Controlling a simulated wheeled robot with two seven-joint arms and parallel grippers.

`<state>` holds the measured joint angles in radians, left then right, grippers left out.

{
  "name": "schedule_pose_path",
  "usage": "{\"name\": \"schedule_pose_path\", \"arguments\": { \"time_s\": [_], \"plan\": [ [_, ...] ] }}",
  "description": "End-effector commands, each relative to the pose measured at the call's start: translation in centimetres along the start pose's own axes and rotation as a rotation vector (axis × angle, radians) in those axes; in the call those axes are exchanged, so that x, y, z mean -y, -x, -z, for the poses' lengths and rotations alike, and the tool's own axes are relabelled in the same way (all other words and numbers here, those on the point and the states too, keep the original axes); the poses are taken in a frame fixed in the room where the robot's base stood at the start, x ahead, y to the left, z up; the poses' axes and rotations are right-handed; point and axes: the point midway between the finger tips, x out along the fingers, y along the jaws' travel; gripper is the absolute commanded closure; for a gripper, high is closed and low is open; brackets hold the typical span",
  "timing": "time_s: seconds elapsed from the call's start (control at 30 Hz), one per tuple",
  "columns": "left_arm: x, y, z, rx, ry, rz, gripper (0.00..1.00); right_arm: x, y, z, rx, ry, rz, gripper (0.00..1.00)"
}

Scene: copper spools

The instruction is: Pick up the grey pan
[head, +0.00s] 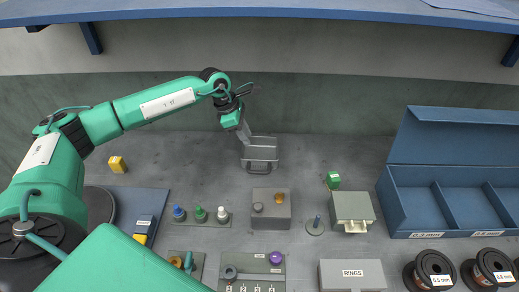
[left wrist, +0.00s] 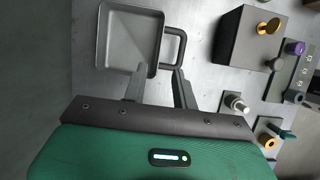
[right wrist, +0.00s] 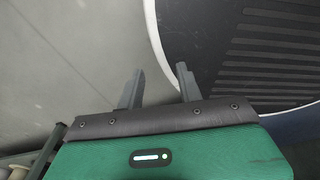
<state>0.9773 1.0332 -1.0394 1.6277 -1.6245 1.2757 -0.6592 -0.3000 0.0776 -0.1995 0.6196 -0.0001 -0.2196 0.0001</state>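The grey pan (head: 259,143) is a small square tray with a loop handle (head: 262,167), lying on the grey table near the back wall. In the left wrist view the pan (left wrist: 127,52) shows with its dark handle (left wrist: 183,45) to its right. My left gripper (head: 246,136) is above the pan's left side and hides part of it in the head view. In the left wrist view its fingers (left wrist: 159,72) are spread and empty, with tips close to the pan's edge and handle; contact cannot be told. My right gripper (right wrist: 160,70) is open and empty, away from the pan.
A grey box with a gold knob (head: 271,209) stands in front of the pan. A blue bin (head: 440,205) stands far right. A blue shelf (head: 270,11) runs overhead.

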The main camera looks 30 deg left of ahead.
Motion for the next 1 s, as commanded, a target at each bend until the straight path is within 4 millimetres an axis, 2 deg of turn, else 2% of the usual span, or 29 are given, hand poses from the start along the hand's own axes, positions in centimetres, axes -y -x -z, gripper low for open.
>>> {"name": "schedule_pose_path", "arguments": {
  "time_s": [0.3, 0.5, 0.63, 0.77, 0.9, 1.0],
  "plan": [
    [0.1, -5.9, -0.1, -0.001, 0.002, 0.004, 0.72, -0.6, 2.0, -0.8, 0.013, 0.002, -0.006, 0.64],
    [0.1, -7.6, 0.1, -0.001, 0.001, 0.002, 0.72, -0.7, 2.3, -0.1, 0.004, 0.002, -0.007, 0.64],
    [0.1, -8.5, 0.1, -0.002, 0.001, 0.004, 0.72, -0.7, 3.2, 0.4, -0.001, 0.002, -0.006, 0.64],
    [0.1, -10.3, 0.3, -0.002, 0.002, 0.004, 0.72, -0.4, 4.4, 0.5, -0.001, 0.001, -0.003, 0.64],
    [0.0, -12.1, 0.4, -0.001, 0.002, 0.002, 0.72, 0.0, 4.8, 0.6, -0.002, -0.001, 0.001, 0.64],
    [0.0, -12.7, 0.5, -0.001, 0.000, 0.003, 0.72, 0.2, 4.9, 0.6, -0.002, -0.001, 0.003, 0.64]
  ]
}}
